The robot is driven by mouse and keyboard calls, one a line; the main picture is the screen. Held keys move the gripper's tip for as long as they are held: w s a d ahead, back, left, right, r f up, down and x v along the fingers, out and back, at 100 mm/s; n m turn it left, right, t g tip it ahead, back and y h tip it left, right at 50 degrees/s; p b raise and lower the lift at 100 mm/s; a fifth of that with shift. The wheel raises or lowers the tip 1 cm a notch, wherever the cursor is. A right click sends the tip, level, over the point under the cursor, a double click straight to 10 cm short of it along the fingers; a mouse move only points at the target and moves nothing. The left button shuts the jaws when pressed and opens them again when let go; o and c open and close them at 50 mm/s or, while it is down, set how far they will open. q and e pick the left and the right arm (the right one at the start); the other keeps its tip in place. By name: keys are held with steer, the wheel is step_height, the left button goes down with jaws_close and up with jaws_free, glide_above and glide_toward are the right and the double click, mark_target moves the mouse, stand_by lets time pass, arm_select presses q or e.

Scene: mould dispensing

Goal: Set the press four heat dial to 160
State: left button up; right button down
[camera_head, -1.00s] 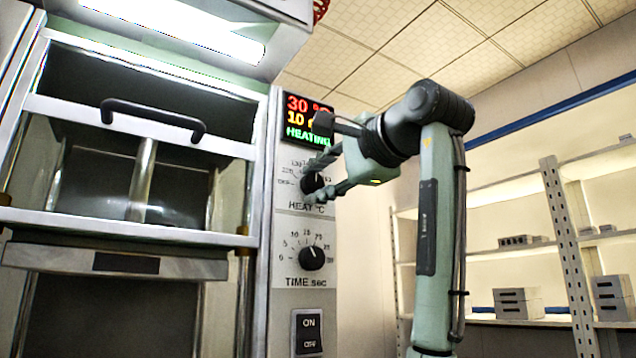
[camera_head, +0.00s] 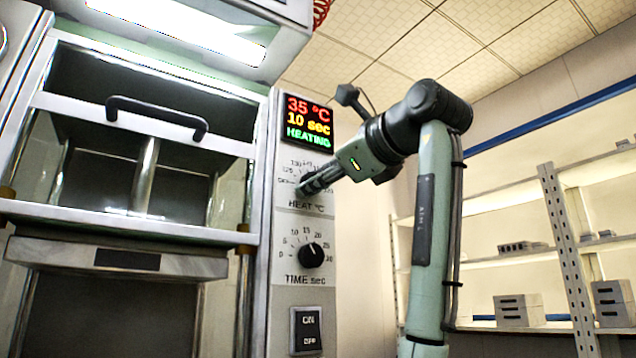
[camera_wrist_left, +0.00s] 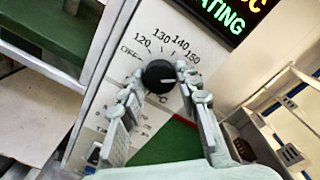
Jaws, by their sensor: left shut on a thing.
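The heat dial (camera_wrist_left: 159,75) is a round black knob on the press's grey control panel. In the wrist view its white mark points right, toward the high end of the scale; 120 to 150 are readable, and a finger covers the part past 150. My left gripper (camera_head: 310,185) is at the dial, shut on it, with one finger on each side of the knob in the wrist view (camera_wrist_left: 163,80). In the head view the fingers hide most of the dial. The display (camera_head: 308,121) reads 35 °C, 10 sec, HEATING. My right gripper is not in view.
The time dial (camera_head: 311,255) sits just below the heat dial, and an ON/OFF switch (camera_head: 307,331) is lower down. The press door with a black handle (camera_head: 155,117) is to the left. Shelves with grey blocks (camera_head: 519,310) stand at the right.

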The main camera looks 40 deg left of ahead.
arm_select(q)
steer(key=shift+m, duration=0.6)
steer(key=shift+f, duration=0.1)
steer(key=o, duration=1.2)
steer(key=shift+c, duration=0.2)
steer(key=v, duration=1.2)
